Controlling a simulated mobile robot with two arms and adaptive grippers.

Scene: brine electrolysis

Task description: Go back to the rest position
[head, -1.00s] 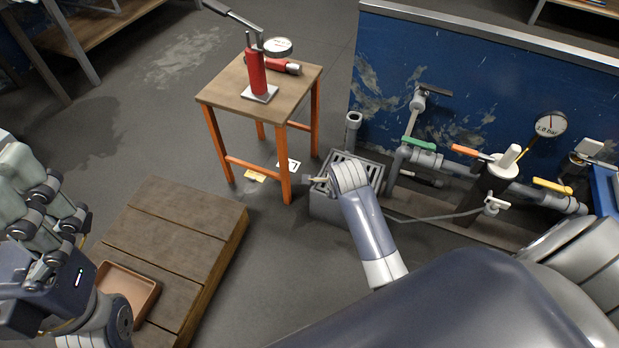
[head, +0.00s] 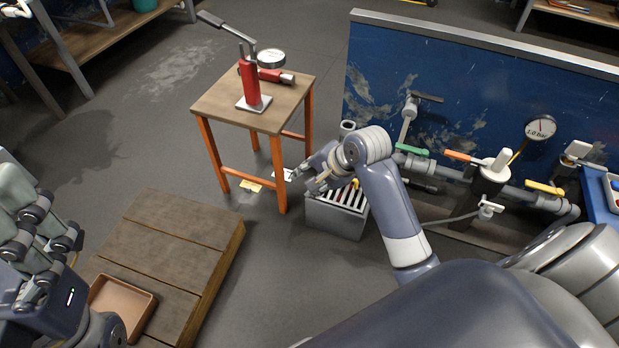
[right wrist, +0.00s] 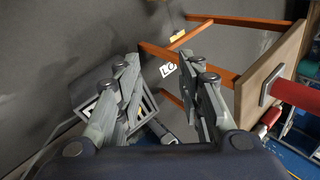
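My right gripper (head: 303,181) hangs in the air in front of the grey slatted box, near the small table's front leg. In the right wrist view its two fingers (right wrist: 159,62) stand apart with nothing between them. My left gripper (head: 40,235) is at the left edge of the head view, beside the wooden platform. It is partly cut off, so its opening cannot be judged.
The grey slatted box (head: 333,219) stands on the floor below my right arm. An orange-legged table (head: 215,105) carries a red hand pump (head: 251,88). Pipes with a green valve handle (head: 411,150) run along the blue wall. A wooden platform (head: 180,240) holds a brown tray (head: 149,310).

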